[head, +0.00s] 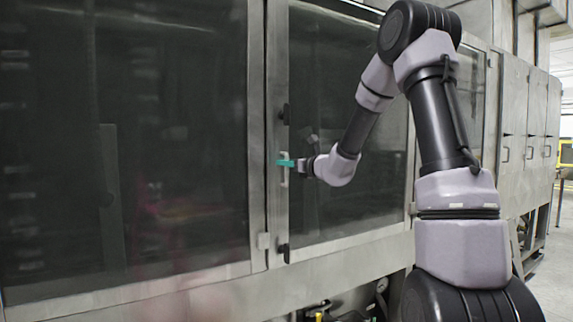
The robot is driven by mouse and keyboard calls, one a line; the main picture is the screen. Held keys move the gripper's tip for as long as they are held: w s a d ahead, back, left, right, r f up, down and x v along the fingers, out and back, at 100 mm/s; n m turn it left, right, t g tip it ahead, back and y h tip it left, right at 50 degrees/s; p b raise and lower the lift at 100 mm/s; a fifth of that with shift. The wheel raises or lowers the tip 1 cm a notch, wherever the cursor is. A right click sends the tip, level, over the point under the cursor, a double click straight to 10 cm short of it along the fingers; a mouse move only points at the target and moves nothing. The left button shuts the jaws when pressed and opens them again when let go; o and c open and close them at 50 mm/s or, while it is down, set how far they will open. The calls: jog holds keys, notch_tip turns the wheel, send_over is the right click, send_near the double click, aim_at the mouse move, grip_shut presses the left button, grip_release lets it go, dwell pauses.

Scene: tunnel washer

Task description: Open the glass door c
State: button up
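A tall glass door (340,75) in a grey metal frame stands behind my arm and looks closed. A small upright handle (284,178) is on its left frame edge, between dark fittings above and below. My gripper (285,163), with teal fingertips, reaches left to this handle and overlaps its upper part. The gripper is small and seen from the side, so I cannot tell whether the fingers are shut on the handle. My arm hides part of the glass. No letter is readable on any door.
Another large dark glass panel (130,140) fills the left, with a narrow metal post (257,130) between. Grey cabinets (530,120) with handles continue at the right. Below the door is an open space with pipes (322,312). Free floor (548,270) shows at the far right.

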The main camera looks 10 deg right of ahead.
grip_shut()
dwell(1.4)
